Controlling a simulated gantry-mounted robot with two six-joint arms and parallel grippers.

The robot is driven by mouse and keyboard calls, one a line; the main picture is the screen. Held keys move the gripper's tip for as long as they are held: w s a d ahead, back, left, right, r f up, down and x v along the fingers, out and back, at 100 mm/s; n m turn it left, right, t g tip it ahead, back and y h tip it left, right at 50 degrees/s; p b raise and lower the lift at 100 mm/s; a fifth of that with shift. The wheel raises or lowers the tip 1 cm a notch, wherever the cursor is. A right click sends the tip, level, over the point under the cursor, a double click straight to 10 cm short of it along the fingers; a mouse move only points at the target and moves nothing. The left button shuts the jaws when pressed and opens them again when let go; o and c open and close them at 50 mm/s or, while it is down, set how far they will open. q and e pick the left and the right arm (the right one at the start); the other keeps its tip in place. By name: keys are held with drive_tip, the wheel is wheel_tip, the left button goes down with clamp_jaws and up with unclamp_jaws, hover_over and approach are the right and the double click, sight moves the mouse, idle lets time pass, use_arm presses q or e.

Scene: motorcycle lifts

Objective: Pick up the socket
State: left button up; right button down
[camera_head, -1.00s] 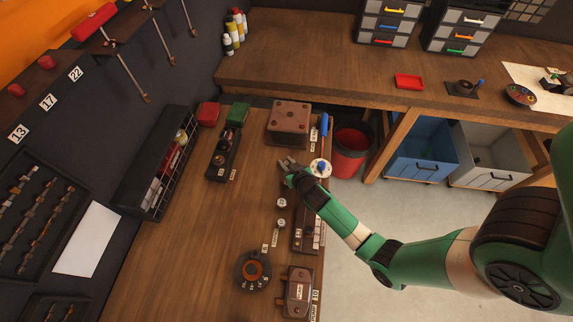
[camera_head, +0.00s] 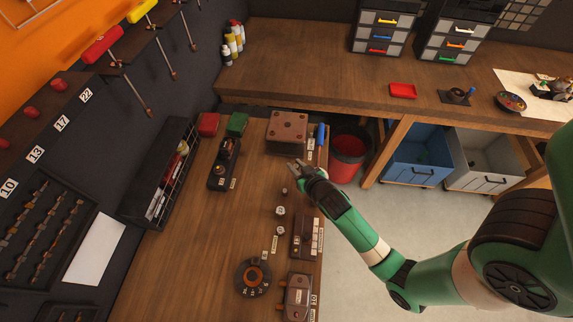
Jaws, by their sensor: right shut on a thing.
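My right gripper (camera_head: 297,166) is over the right side of the near workbench, just below the brown block. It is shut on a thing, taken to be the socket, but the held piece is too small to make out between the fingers. Several small metal sockets stand in a row on the bench below the gripper: a darker one (camera_head: 284,190), a silver one (camera_head: 280,210) and another silver one (camera_head: 277,230). White labels lie beside them. My left gripper is not in view.
A brown block (camera_head: 288,132) stands just above my right gripper. A brown device with white labels (camera_head: 304,236) lies below my arm, and a round dial (camera_head: 253,277) is lower left. A red bin (camera_head: 348,155) is right of the bench. The bench's left middle is clear.

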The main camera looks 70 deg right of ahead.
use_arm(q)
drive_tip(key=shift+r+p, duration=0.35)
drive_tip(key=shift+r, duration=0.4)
use_arm(e)
drive_tip(key=s+a+r, duration=0.2)
drive_tip(key=s+r, duration=0.2)
drive_tip(key=s, duration=0.5)
drive_tip(key=shift+a+r, duration=0.2)
drive_tip(key=shift+a, duration=0.05)
drive_tip(key=w+a+n+t+y, duration=0.2)
drive_tip(key=w+a+n+y, duration=0.2)
drive_tip(key=w+a, duration=0.6)
drive_tip(key=w+a+n+t+y, duration=0.1)
drive_tip(key=w+a+n+y, duration=0.3)
drive_tip(key=w+a, duration=0.55)
use_arm(q)
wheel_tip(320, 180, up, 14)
drive_tip(key=p, duration=1.3)
drive_tip(key=shift+p, duration=0.35)
use_arm(e)
drive_tip(key=s+a+r, duration=0.2)
drive_tip(key=s+r, duration=0.7)
drive_tip(key=r, duration=0.2)
drive_tip(key=shift+s+r, duration=0.2)
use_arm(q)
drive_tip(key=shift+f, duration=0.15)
